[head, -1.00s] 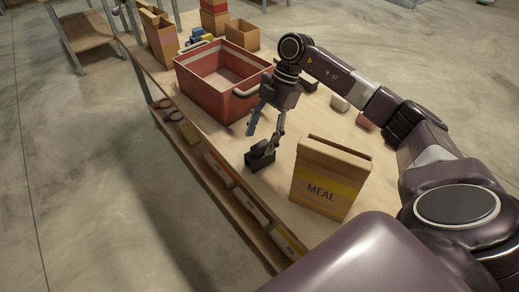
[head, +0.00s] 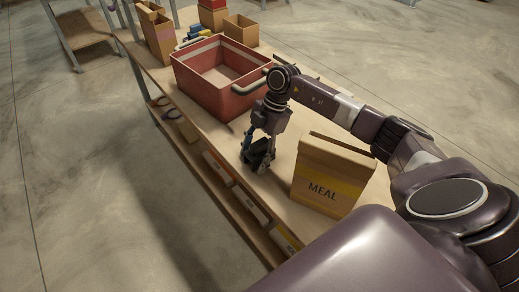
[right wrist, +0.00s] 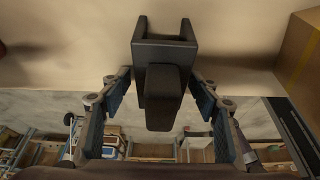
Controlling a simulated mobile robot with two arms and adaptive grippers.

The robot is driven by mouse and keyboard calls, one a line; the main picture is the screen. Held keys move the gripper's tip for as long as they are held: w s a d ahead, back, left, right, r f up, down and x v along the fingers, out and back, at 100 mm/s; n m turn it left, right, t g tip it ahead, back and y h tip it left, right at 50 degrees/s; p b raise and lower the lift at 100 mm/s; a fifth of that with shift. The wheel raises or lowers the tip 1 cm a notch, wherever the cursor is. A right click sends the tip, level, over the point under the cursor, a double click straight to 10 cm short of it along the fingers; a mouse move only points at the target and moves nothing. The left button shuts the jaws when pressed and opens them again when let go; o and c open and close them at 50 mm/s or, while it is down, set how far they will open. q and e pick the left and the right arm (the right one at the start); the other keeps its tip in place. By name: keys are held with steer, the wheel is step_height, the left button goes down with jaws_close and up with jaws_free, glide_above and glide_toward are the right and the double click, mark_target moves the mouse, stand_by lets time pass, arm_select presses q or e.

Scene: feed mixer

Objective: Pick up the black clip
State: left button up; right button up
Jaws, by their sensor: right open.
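The black clip (head: 259,153) sits on the wooden table near its front edge, partly hidden by my gripper in the head view. In the right wrist view the black clip (right wrist: 164,82) lies centred between the fingers, its forked end away from me. My right gripper (head: 256,160) is open and lowered over the clip. In the right wrist view the fingers of my right gripper (right wrist: 160,100) stand one on each side of it, with a gap on both sides. My left gripper is not in view.
A red bin (head: 218,82) stands behind my right gripper. A MEAL box (head: 330,180) stands close to its right. Cardboard boxes (head: 241,30) stand at the far end. A shelf with items runs below the table edge.

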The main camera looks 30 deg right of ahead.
steer(key=c, duration=1)
steer(key=shift+c, duration=0.3)
steer(key=shift+r, duration=0.15)
